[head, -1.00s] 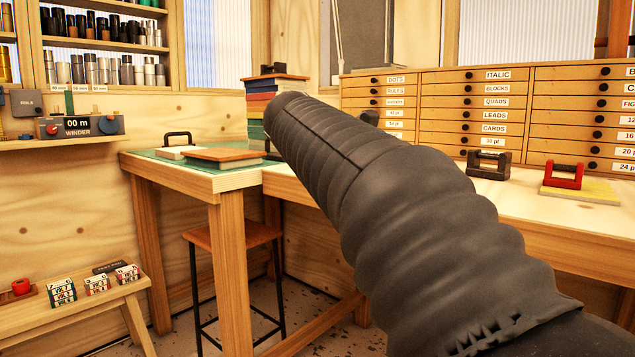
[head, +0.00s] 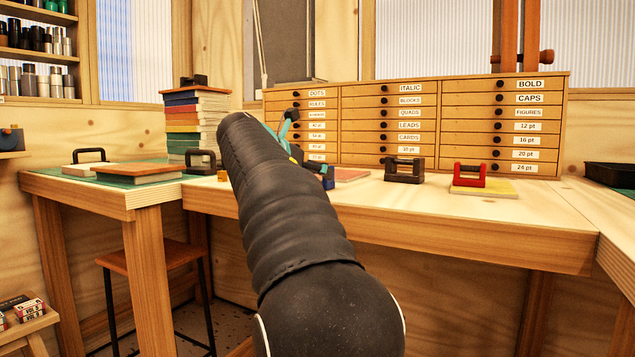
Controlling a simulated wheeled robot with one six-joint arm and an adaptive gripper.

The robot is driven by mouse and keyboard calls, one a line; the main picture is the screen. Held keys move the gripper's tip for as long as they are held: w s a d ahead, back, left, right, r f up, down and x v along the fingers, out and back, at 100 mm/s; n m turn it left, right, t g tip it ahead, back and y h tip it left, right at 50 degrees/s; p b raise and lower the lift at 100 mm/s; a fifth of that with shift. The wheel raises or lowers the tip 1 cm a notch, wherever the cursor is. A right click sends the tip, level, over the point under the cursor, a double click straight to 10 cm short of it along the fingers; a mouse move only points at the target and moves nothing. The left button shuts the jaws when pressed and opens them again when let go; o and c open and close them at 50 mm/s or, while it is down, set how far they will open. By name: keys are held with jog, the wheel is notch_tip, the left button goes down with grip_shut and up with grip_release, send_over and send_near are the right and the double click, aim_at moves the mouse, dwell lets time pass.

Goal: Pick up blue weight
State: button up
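My black-sleeved arm reaches up from the bottom centre over the bench. My gripper (head: 295,145) is at its far end, mostly hidden behind the sleeve; teal and dark parts of it show, and its fingers cannot be made out. A small blue patch (head: 328,177) shows just right of the arm at bench height. It may be part of the blue weight, but most of it is hidden, and I cannot tell whether the gripper touches it. A dark brown weight (head: 404,177) and a red weight (head: 470,183) with arched handles stand farther right on the bench.
A wide drawer cabinet (head: 410,115) stands along the back of the bench (head: 520,215). A stack of books (head: 195,120) and dark-handled weights (head: 200,160) are at left. The red weight stands on a yellow pad (head: 485,190). A stool (head: 165,255) is below. The bench's front right is clear.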

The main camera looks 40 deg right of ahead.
jog(key=shift+w+b+x, duration=0.1)
jog(key=shift+b+x, duration=0.1)
jog(key=shift+x, duration=1.15)
jog(key=shift+w+b+x, duration=0.15)
jog(key=shift+b+x, duration=0.05)
jog(key=shift+x, duration=1.15)
jog(key=shift+a, duration=0.1)
jog(key=c, duration=1.5)
jog(key=shift+r, duration=0.15)
jog(key=shift+c, duration=0.8)
